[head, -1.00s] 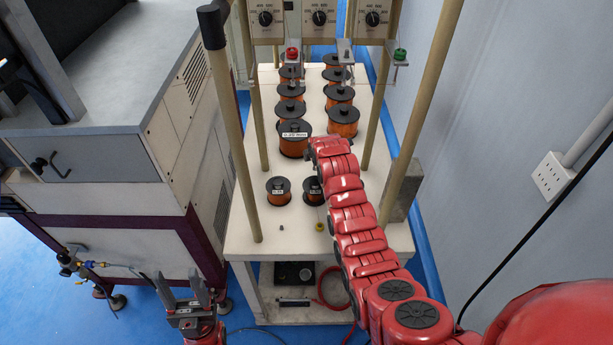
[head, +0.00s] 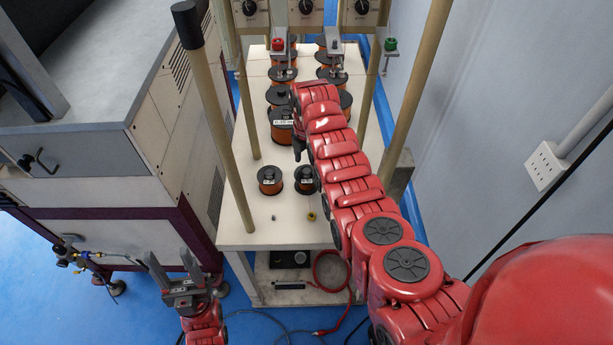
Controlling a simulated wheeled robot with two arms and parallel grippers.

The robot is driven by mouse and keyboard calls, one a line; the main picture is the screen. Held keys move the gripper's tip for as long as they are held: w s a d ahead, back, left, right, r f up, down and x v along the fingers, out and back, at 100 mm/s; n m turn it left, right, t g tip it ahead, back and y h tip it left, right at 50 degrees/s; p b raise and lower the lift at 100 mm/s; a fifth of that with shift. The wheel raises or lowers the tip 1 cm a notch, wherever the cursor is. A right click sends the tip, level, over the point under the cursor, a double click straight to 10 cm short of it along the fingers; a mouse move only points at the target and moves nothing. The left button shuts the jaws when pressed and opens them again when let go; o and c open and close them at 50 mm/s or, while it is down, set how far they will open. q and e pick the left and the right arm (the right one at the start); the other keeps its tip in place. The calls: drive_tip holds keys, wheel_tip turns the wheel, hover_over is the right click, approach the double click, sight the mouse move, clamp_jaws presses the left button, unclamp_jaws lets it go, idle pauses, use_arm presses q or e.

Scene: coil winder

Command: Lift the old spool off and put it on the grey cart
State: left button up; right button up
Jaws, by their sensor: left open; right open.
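Copper-wound spools with black flanges stand in two columns on a white table (head: 240,228). The nearest large one, a spool with a white label (head: 281,128), is partly covered by my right arm. Two small spools stand in front, a left one (head: 269,181) and a right one (head: 304,180). I cannot tell which is the old spool. My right gripper (head: 298,156) is mostly hidden by its arm; it is open, its dark fingers just right of the labelled spool. My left gripper (head: 169,256) is open and empty, low, left of the table. I cannot make out a grey cart.
Upright poles (head: 220,120) flank the table, with dial boxes (head: 305,12) at the back. A grey and white machine cabinet (head: 150,140) stands left, a wall right. A yellow piece (head: 311,216) lies near the table's front edge. A red hose (head: 328,272) hangs below.

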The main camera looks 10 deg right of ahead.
sight(307, 170)
drive_tip(key=shift+f, duration=1.6)
drive_tip(key=shift+w, duration=0.1)
clamp_jaws()
